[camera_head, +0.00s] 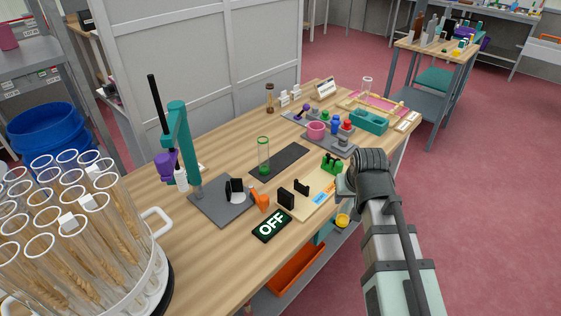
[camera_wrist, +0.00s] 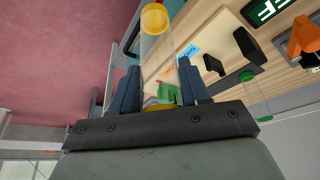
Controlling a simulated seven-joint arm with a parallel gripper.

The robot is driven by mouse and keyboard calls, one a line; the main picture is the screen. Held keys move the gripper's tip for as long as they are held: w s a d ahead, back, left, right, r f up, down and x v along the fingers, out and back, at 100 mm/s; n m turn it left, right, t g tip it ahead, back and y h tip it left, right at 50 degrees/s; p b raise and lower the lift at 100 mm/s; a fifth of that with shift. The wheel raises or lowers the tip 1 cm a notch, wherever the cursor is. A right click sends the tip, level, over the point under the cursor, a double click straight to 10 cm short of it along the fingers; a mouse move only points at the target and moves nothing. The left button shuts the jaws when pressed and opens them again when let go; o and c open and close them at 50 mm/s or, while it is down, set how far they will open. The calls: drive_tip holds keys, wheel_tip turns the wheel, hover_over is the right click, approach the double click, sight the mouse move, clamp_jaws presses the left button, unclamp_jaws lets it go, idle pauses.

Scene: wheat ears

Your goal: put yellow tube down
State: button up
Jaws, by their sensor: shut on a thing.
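The yellow tube is a clear tube with a yellow end (camera_wrist: 155,18); that end also shows in the head view (camera_head: 342,220), just beyond the table's front right edge. My gripper (camera_wrist: 158,78) is shut on the tube, with one blue finger on each side. More yellow shows between the finger bases. In the head view my arm hides the fingers and most of the tube. A clear tube with a green base (camera_head: 264,168) stands upright on a dark mat (camera_head: 292,160) on the table.
A light wooden board (camera_head: 313,206) with black blocks and a green holder (camera_head: 332,164) lies near the gripper. An OFF sign (camera_head: 272,226) and an orange piece (camera_head: 260,201) are beside it. A grey base with a teal stand (camera_head: 182,140) and a rack of wheat tubes (camera_head: 75,225) are left.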

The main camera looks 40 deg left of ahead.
drive_tip(key=w+d+f+m+h, duration=0.1)
drive_tip(key=w+d+m, duration=0.3)
drive_tip(key=d, duration=1)
drive_tip(key=w+d+f+m+t+h, duration=0.15)
drive_tip(key=w+d, duration=0.45)
drive_tip(key=d, duration=0.8)
drive_tip(key=w+d+f+m+h, duration=0.1)
drive_tip(key=w+d+f+m, duration=0.2)
drive_tip(key=d, duration=1.1)
drive_tip(key=a+r+n+g+y, duration=0.15)
drive_tip(key=a+r+n, duration=0.3)
drive_tip(key=a, duration=2.15)
drive_tip(key=s+a+r+n+g+y, duration=0.15)
drive_tip(key=a+r+n, duration=0.3)
drive_tip(key=a, duration=2.15)
drive_tip(key=a+r+n+g+y, duration=0.1)
drive_tip(key=a+r+n+y, duration=0.35)
drive_tip(key=a, duration=2.15)
wheel_tip(320, 180, down, 11)
drive_tip(key=n+h, duration=0.1)
drive_tip(key=h, duration=0.1)
drive_tip(key=shift+h, duration=0.4)
drive_tip(key=shift+w+f, duration=0.1)
drive_tip(key=o, duration=1.3)
